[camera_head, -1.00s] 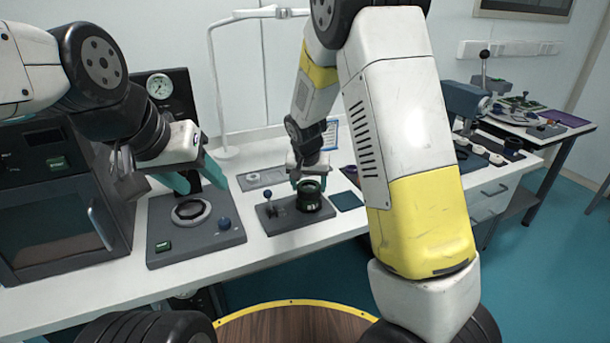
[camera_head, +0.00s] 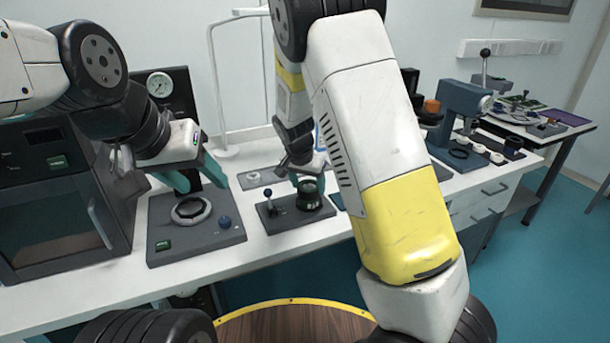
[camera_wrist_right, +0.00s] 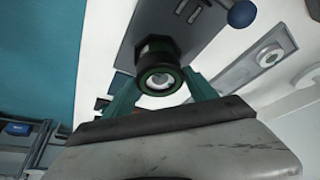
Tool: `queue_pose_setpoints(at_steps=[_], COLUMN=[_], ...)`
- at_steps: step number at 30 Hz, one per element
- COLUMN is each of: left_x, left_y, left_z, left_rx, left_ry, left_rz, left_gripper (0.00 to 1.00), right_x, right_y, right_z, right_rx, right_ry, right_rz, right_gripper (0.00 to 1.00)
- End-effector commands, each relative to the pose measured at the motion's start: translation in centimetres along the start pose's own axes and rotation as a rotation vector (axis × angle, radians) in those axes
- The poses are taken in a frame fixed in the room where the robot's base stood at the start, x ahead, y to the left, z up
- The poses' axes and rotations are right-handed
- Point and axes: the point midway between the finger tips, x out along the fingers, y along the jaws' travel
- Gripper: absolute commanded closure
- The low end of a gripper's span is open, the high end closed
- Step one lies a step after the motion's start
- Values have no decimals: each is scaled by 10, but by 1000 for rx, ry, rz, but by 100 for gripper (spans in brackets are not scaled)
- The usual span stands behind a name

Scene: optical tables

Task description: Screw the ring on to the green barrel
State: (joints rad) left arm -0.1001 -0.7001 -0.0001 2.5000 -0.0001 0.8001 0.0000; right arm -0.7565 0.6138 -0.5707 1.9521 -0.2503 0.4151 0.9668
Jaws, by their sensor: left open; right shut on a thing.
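The green barrel (camera_head: 309,202) stands upright on a small dark fixture plate (camera_head: 275,214) on the white bench. Whether the threads are engaged cannot be seen. My left gripper (camera_head: 198,177) is open and empty above a grey plate with a pale round ring.
The grey plate (camera_head: 165,246) with a blue knob lies further left, beside a dark oven-like box (camera_head: 50,215). Blue and black instruments (camera_head: 463,105) stand at the right.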

Motion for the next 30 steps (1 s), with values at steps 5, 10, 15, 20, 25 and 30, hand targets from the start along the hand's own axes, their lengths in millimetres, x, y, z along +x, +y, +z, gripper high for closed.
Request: queue_pose_setpoints(at_steps=[5, 10, 15, 20, 25, 30], left_x=[0, 0, 0, 0, 0, 0], left_y=[0, 0, 0, 0, 0, 0], left_z=[0, 0, 0, 0, 0, 0], left_rx=[0, 0, 0, 0, 0, 0], left_ry=[0, 0, 0, 0, 0, 0], left_rz=[0, 0, 0, 0, 0, 0], left_gripper=[47, 47, 47, 47, 47, 47], right_x=[1, 2, 3, 2, 3, 2], right_y=[1, 2, 4, 6, 7, 6], right_z=[-2, -2, -2, 0, 1, 2], right_rx=[346, 712, 1023, 1122, 1120, 1118], right_ry=[6, 9, 8, 4, 3, 2], right_rz=[152, 303, 432, 476, 481, 477], right_gripper=[74, 73, 79, 87, 87, 9])
